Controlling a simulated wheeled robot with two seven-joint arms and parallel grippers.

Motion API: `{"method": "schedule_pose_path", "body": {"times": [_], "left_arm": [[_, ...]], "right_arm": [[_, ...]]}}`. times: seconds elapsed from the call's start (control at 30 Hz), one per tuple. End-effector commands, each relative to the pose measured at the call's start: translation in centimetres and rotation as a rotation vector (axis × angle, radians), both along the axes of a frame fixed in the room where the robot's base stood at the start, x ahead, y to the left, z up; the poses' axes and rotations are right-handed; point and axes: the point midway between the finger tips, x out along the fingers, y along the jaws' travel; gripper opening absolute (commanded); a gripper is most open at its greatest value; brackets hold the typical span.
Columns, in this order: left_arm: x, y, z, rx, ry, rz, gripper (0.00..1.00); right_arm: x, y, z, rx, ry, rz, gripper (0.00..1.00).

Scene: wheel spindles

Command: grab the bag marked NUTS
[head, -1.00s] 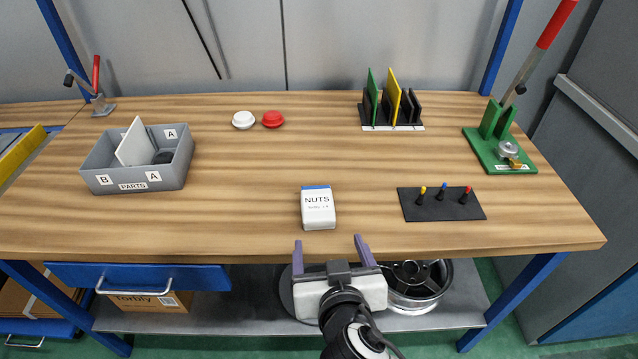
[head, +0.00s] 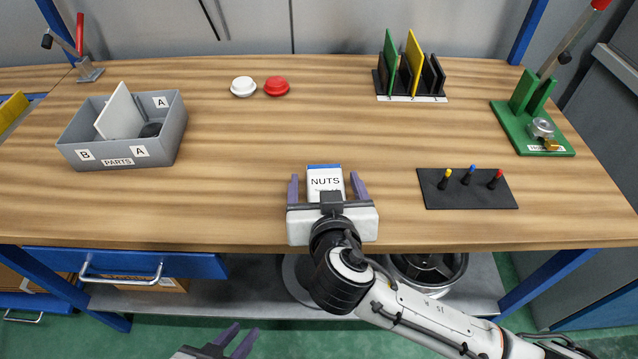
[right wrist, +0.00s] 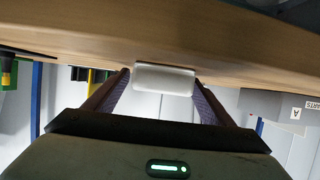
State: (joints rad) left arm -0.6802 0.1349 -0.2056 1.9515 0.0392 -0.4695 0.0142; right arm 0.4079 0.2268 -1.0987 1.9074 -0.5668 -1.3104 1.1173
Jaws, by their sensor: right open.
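The white bag marked NUTS (head: 324,181), with a blue top edge, stands on the wooden table near its front edge. My right gripper (head: 328,186) is open around it, with one purple finger on each side and gaps visible. Its palm hides the bag's lower part in the head view. In the right wrist view the bag (right wrist: 163,79) shows between the two fingertips (right wrist: 162,86). My left gripper (head: 238,336) is low at the bottom edge, in front of the table, empty, with its fingers apart.
A grey PARTS bin (head: 176,140) stands at left. A white cap (head: 243,87) and a red cap (head: 276,86) lie at the back. A black mat (head: 487,200) with small pegs is to the right. A rack (head: 410,98) and a green clamp stand (head: 530,120) stand farther back.

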Motion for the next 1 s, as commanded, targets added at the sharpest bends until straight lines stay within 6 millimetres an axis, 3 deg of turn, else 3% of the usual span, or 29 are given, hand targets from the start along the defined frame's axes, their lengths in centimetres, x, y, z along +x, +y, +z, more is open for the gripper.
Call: {"method": "schedule_pose_path", "body": {"times": [0.2,0.5,0.77,1.0], "left_arm": [[0.2,-0.1,0.2,-0.001,-0.004,0.000,0.25],[-0.3,0.0,-0.2,-0.001,0.008,0.002,0.25],[-0.4,0.1,-0.2,0.000,0.008,0.006,0.25],[-0.3,0.2,0.2,-0.001,0.006,0.007,0.25]], "right_arm": [[0.0,0.0,0.0,0.000,0.001,-0.001,0.77],[0.0,0.0,0.0,0.000,0.001,0.000,0.29],[0.0,0.0,0.3,0.002,0.000,-0.001,0.29],[0.0,0.1,4.4,0.008,-0.002,-0.001,0.29]]}}
